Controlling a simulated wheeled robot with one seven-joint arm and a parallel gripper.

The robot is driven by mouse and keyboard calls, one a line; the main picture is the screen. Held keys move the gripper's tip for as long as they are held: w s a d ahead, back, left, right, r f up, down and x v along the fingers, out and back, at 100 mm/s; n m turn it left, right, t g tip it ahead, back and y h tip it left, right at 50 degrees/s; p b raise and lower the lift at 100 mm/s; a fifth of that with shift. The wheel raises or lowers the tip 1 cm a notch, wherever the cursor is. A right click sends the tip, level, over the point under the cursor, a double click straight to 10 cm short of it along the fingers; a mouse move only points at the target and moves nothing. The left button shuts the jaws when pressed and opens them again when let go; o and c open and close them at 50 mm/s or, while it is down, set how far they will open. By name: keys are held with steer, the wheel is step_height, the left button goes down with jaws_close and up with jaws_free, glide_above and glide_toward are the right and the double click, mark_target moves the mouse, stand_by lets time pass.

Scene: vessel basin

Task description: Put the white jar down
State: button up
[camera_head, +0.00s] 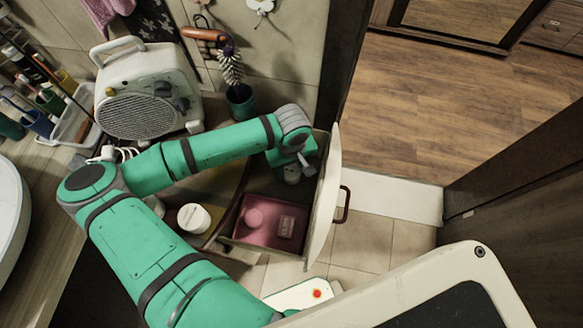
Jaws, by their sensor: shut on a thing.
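My gripper (301,160) is at the end of the green arm, over the far part of the open drawer (329,190). The jaws themselves are mostly hidden by the wrist.
A pink tray (269,240) with a pink round item and a pink box fills the drawer's near part. A white round container (193,218) stands left of the drawer. A heater (148,92) and a brush holder (240,102) stand behind the arm.

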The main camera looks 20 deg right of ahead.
mark_target(290, 169)
steer(key=o, duration=1.2)
steer(key=shift+w, duration=0.1)
step_height(290, 169, up, 12)
steer(key=shift+w+r, duration=0.1)
steer(key=shift+a, duration=0.1)
